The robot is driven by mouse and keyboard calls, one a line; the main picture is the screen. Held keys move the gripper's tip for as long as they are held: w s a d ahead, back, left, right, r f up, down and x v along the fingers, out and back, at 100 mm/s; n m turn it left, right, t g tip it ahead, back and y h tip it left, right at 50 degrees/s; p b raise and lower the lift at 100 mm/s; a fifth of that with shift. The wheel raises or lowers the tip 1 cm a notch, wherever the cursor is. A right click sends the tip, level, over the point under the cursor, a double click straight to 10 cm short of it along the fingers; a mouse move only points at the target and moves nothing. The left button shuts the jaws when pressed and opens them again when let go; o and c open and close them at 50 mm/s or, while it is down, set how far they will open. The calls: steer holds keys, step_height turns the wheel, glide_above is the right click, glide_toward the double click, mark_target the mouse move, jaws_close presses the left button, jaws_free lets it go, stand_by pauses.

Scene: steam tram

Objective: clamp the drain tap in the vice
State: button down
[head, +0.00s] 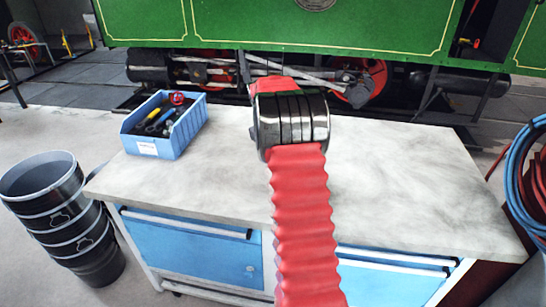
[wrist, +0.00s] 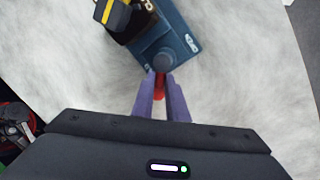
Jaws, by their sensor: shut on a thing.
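In the wrist view, the blue vice (wrist: 178,38) stands on the pale bench top, with a round grey knob (wrist: 164,62) at its near end. My gripper (wrist: 161,80) has its purple fingers shut on a small red piece (wrist: 160,88) right by that knob. The red piece looks like a handle on the vice, but I cannot be sure. A brassy piece (wrist: 148,5) shows at the top edge by the vice's dark part; it may be the drain tap, partly cut off. In the head view, my arm hides the gripper and the vice.
A blue bin (head: 163,125) of tools stands at the bench's left. A black and yellow object (wrist: 112,14) lies close to the vice. The bench top (head: 420,185) is clear on the right. Black buckets (head: 65,215) stand left, coiled hoses (head: 525,180) right, the green tram (head: 380,25) behind.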

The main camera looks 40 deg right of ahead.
steer(key=shift+s+d+m, duration=0.1)
steer(key=shift+d+m, duration=0.05)
steer(key=shift+m, duration=0.15)
steer(key=c, duration=1.8)
jaws_free()
steer(key=shift+o, duration=0.3)
steer(key=shift+r, duration=0.1)
step_height(320, 180, up, 13)
steer(key=a, duration=0.2)
steer(key=shift+w+a, duration=0.35)
steer(key=shift+a, duration=0.05)
steer(key=shift+r, duration=0.1)
